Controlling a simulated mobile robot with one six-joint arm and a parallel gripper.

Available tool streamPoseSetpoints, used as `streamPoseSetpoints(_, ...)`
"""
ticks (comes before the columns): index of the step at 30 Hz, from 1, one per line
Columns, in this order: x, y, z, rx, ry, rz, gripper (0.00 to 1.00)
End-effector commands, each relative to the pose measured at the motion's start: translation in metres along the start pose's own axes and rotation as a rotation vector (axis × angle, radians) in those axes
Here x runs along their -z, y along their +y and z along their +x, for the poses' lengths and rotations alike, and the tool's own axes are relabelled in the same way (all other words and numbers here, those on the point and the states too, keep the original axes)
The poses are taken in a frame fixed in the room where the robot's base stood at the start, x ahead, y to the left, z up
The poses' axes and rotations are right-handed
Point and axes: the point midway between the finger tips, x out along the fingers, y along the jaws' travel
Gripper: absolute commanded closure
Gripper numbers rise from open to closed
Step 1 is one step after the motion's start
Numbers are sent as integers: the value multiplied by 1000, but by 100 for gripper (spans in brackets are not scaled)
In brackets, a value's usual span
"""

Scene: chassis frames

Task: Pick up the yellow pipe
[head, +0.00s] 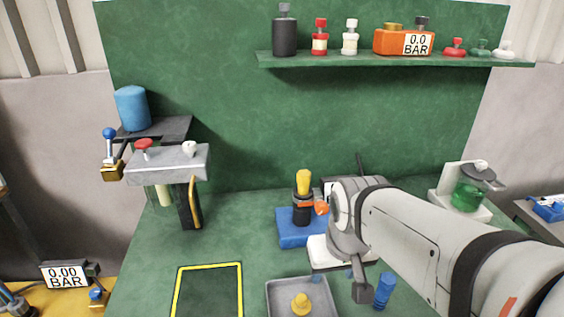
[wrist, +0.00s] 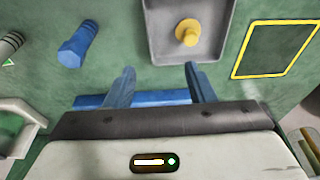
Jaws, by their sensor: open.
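A short yellow pipe piece (head: 301,303) with a wider foot stands in a grey tray (head: 274,299) at the bottom of the head view. It also shows in the wrist view (wrist: 187,34), in the tray (wrist: 222,12) at the top. My gripper (wrist: 158,68) is open, its two fingers apart with nothing between them. The pipe lies beyond the fingertips, up and slightly right in the wrist view. In the head view my arm comes in from the right, with the gripper behind and right of the tray. Another yellow piece (head: 304,181) stands upright on a black holder.
A blue block (head: 291,241) bears the black holder, close left of my gripper. A blue cylinder (head: 384,291) stands right of the tray. A yellow-outlined square (head: 207,295) lies left of it, empty. A shelf (head: 390,61) with bottles is above. A grey stand (head: 168,162) is left.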

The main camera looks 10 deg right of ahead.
Motion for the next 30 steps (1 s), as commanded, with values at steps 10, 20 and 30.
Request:
streamPoseSetpoints(10, 169, 6, -33, 58, 98, -153, 44)
streamPoseSetpoints(20, 250, 15, -30, 77, 161, -236, 44)
streamPoseSetpoints(30, 260, 9, 8, 77, 159, -238, 44)
